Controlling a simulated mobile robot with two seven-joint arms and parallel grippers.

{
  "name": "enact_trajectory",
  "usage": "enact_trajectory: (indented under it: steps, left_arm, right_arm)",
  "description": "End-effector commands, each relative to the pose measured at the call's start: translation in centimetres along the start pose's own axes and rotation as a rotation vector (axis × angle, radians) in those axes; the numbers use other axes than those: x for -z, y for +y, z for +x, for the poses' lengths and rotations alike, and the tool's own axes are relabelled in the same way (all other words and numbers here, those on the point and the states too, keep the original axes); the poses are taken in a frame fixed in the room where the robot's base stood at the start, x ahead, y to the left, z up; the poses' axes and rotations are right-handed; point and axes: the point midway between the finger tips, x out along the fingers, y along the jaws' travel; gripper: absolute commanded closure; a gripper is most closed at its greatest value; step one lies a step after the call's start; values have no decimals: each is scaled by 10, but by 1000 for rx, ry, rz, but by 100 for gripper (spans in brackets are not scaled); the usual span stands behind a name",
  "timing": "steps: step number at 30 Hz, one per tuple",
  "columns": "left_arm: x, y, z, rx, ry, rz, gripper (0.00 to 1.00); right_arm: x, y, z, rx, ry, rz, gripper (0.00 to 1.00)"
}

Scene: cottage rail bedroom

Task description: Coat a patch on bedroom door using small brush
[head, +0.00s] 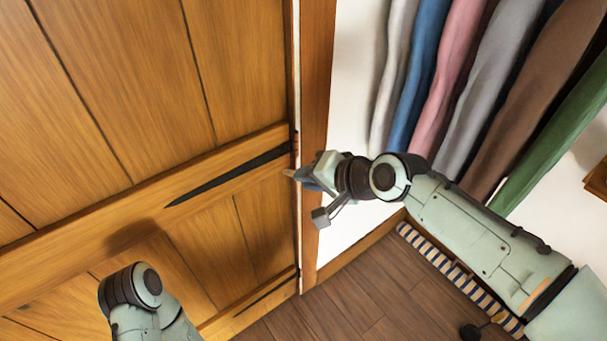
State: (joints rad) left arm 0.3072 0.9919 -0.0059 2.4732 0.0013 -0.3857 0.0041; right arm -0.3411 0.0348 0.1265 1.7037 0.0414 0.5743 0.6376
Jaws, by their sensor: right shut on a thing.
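The wooden bedroom door (150,80) fills the left of the head view, with vertical planks, cross rails and a long black strap hinge (230,178). My right gripper (316,186) is beside the door's right edge, in front of the frame. It is shut on what looks like the small brush (289,173); only a short brownish tip shows, pointing left at the door edge. I cannot tell whether the tip touches the wood. A darker blurred area lies on the rail; I cannot tell a patch from a shadow. My left arm shows at the bottom left, its gripper out of view.
A wooden door frame post (316,80) stands right of the door. Several coloured hanging cloths (425,70) fill the upper right behind my right arm. A striped rug (440,262) lies along the wall below. The wooden floor (345,305) between the arms looks clear.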

Motion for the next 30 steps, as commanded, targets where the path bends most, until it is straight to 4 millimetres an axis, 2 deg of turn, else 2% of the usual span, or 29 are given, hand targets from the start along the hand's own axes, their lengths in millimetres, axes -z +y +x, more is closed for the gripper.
enact_trajectory:
  steps: [10,21,30]
  left_arm:
    - [0,0,1,0,0,0,57]
    - [-1,-6,16,2,-6,-2,57]
    - [-1,-6,15,2,-5,-2,57]
  right_arm:
    - [-1,1,-2,1,0,-1,100]
    - [-11,15,-23,1,1,-2,100]
    - [-11,15,-24,0,0,-1,100]
